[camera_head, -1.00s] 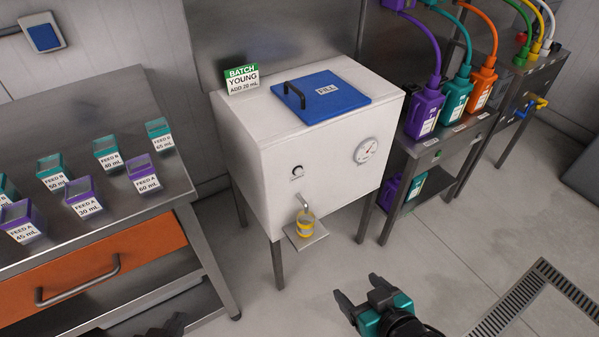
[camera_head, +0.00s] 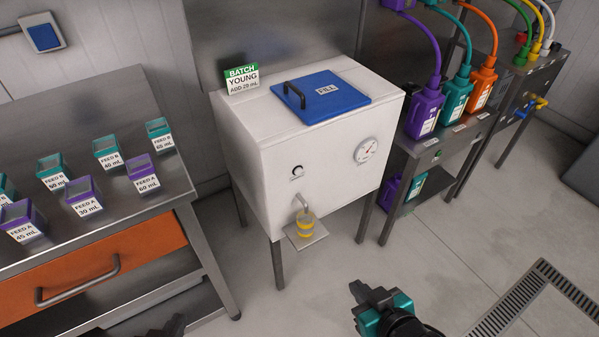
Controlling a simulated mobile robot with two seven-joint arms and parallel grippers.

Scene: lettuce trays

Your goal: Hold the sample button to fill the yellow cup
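The yellow cup (camera_head: 305,229) stands upright on a small metal shelf (camera_head: 318,238) under the spout (camera_head: 301,202) of the white tank (camera_head: 262,140). A small round button or knob (camera_head: 297,171) with a dark upper edge sits on the tank front above the spout. My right gripper (camera_head: 357,290) is at the bottom centre, in front of and apart from the tank; its fingers look closed together with nothing between them. My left gripper (camera_head: 174,327) is a dark shape cut off at the bottom edge, so its fingers cannot be read.
A steel table (camera_head: 90,110) with several labelled feed cups is at the left. A blue lid (camera_head: 335,108) and a batch sign (camera_head: 242,80) are on the tank; a gauge (camera_head: 366,150) is on its front. Coloured bottles stand at the right. The floor in front of the tank is clear.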

